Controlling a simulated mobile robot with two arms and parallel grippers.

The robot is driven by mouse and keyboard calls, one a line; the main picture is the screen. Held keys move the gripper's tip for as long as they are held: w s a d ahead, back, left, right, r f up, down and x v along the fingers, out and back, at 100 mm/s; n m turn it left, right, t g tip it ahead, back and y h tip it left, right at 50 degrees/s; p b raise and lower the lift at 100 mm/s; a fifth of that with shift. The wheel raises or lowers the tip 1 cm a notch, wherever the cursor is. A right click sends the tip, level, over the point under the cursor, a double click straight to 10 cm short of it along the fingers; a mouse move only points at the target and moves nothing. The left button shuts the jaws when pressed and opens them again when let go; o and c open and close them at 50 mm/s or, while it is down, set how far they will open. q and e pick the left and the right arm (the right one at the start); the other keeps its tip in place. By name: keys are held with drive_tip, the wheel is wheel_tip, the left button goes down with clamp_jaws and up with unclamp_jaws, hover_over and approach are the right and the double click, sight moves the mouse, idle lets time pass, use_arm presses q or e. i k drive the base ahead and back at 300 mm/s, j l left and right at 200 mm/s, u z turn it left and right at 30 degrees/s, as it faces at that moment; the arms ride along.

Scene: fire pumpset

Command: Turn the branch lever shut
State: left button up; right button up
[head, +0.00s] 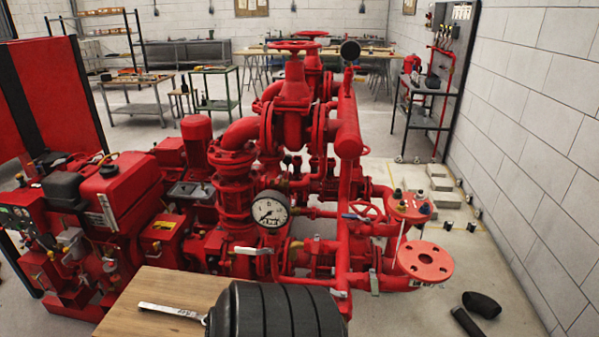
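A red fire pumpset fills the middle of the head view. Several small levers show on its pipework, and I cannot tell for sure which is the branch lever. A pale lever (253,250) lies roughly level on the front pipe, below the pressure gauge (270,209). A blue lever (357,217) sits beside a red handwheel (366,210) right of the thick vertical pipe. A thin pale lever (398,240) stands steeply near the round flange at the right.
An open-ended red flange (425,260) juts out right. Black pipe pieces (482,304) lie on the floor.

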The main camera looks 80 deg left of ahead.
sight(343, 215)
drive_tip(key=u, duration=2.1)
